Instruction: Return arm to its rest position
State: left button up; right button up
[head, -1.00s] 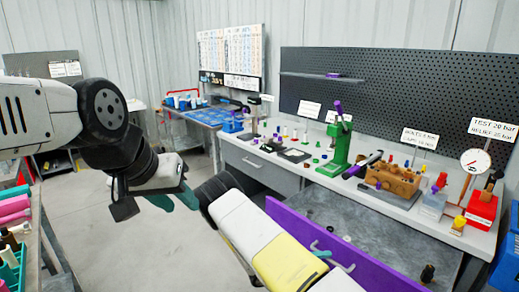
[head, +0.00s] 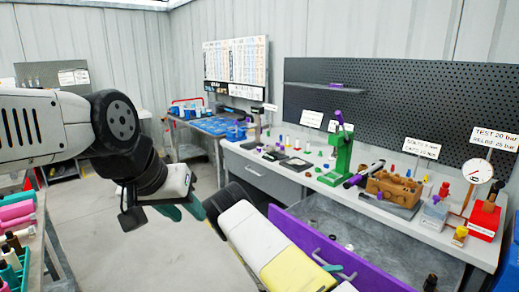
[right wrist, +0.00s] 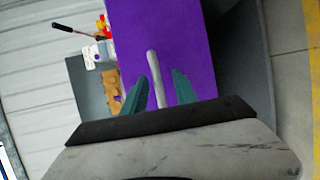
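My left arm comes in from the left in the head view. Its gripper (head: 182,211) hangs over the floor, with two teal fingers apart and nothing between them. My right arm, with white and yellow links, runs down the middle to the bottom edge. In the right wrist view, my right gripper (right wrist: 160,92) has its teal fingers apart on either side of the drawer's pale bar handle (right wrist: 153,65), with gaps; I cannot tell its depth. The purple drawer (head: 350,250) stands pulled out from the bench, and its front fills the middle of the wrist view.
The bench (head: 300,175) carries a green press (head: 338,160), a brown pump block (head: 393,188) and a red test unit (head: 485,220) with a gauge. A rack of coloured parts (head: 15,225) stands at the left edge. Open floor lies between.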

jog(key=s+a+r+m+y, duration=0.1)
jog(key=s+a+r+y, duration=0.3)
jog(key=r, duration=1)
jog(key=s+a+r+m+y, duration=0.1)
jog(key=s+a+r+y, duration=0.2)
jog(key=s+r+y, duration=0.4)
jog(key=s+a+r+m+t+y, duration=0.1)
jog(key=s+a+r+y, duration=0.3)
jog(key=s+r, duration=0.7)
notch_tip(320, 180, up, 10)
jog(key=shift+a+r+m+y, duration=0.15)
jog(key=shift+a+m+y, duration=0.2)
jog(key=shift+y, duration=0.85)
